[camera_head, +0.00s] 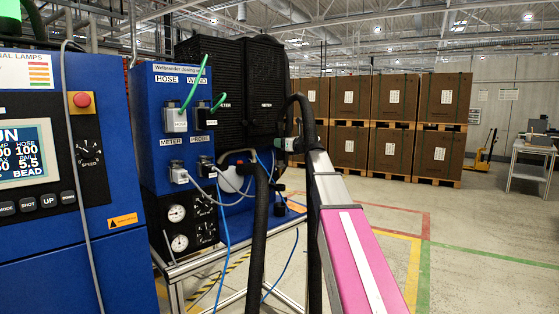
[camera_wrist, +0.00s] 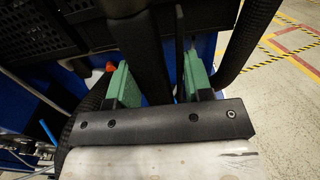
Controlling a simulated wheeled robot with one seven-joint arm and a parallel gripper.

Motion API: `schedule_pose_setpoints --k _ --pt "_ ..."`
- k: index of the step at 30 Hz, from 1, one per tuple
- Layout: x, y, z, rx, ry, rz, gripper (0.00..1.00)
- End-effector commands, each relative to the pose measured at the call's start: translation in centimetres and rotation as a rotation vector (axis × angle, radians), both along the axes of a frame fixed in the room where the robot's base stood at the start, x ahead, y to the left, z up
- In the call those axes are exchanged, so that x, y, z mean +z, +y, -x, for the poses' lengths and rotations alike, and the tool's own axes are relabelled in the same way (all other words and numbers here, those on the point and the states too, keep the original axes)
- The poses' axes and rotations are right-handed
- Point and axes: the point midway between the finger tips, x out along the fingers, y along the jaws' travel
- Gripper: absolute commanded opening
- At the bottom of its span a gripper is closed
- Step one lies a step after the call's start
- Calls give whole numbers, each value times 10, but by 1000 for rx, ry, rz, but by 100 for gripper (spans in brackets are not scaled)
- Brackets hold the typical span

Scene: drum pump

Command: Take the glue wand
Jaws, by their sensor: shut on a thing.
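My gripper (camera_head: 287,145) is at the end of my pink and grey arm, beside the black cabinet of the blue dosing unit. In the wrist view its two green fingers (camera_wrist: 158,80) stand either side of a thick dark bar, the glue wand (camera_wrist: 148,50), and it is shut on it. The wand's ends are hidden in the wrist view. In the head view the wand cannot be told apart from the black hoses and my arm.
The blue dosing unit (camera_head: 158,110) with gauges and cables stands left. A thick black hose (camera_head: 259,230) hangs beside my arm, and another curves right of my fingers (camera_wrist: 240,45). Stacked boxes (camera_head: 395,100) stand behind. Open floor (camera_head: 480,240) lies right.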

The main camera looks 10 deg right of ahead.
Motion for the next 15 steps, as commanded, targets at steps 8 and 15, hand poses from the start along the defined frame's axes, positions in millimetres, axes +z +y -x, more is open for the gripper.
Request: schedule_pose_setpoints --k 8,15 --pt "0 -9 14 0 -2 -1 34" --pt "0 -21 30 -1 -2 -1 34"
